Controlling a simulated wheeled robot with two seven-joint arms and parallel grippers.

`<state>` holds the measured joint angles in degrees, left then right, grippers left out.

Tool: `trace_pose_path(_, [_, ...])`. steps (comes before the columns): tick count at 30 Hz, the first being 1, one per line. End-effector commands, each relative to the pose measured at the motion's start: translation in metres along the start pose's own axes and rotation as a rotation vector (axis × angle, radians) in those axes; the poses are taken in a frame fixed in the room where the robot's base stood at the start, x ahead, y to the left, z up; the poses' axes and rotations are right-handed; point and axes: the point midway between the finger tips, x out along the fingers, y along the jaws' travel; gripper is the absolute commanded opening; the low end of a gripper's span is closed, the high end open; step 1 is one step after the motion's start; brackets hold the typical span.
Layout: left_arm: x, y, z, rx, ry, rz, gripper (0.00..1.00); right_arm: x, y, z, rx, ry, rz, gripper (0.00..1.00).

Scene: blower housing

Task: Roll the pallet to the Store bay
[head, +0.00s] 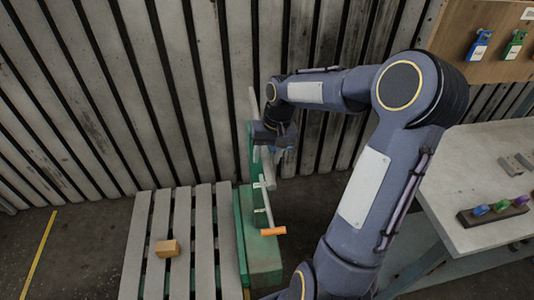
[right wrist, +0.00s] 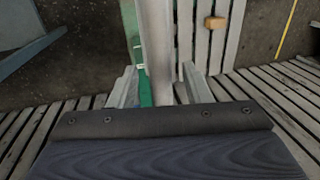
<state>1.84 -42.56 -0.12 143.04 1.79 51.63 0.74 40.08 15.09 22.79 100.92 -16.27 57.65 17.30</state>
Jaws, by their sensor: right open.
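The slatted grey pallet (head: 143,240) lies on the floor at the lower left, with a small brown block (head: 167,248) on it. A green wheeled frame (head: 262,262) stands at the pallet's right side. It has an upright grey bar (head: 265,170) and a lever with an orange grip (head: 273,231). My right gripper (head: 283,140) is at the upper part of the bar. In the right wrist view its open fingers (right wrist: 160,88) stand either side of the grey bar (right wrist: 155,45); contact is unclear. The pallet (right wrist: 200,50) shows beyond. My left gripper is out of view.
A grey slatted wall (head: 100,100) stands close behind. A light worktable (head: 470,180) with a dark rack (head: 492,213) of coloured pieces is at the right. A board (head: 485,65) with padlocks hangs above it. A yellow floor line (head: 40,250) runs left of the pallet.

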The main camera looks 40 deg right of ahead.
Motion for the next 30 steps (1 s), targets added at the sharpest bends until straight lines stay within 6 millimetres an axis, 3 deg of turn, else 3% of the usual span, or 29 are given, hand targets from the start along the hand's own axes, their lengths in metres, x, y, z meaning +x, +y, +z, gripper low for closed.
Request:
trace_pose_path(6, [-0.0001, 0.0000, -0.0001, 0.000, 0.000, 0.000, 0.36, 0.0005, 0.0000, 0.0001, 0.000, 0.000, 0.000, 0.44])
trace_pose_path(16, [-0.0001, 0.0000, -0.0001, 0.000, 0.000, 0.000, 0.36, 0.0003, 0.0000, 0.0002, 0.000, 0.000, 0.000, 0.01])
trace_pose_path(30, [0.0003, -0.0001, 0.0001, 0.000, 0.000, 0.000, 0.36, 0.0006, -0.0016, 0.0003, 0.000, -0.001, 0.000, 0.00])
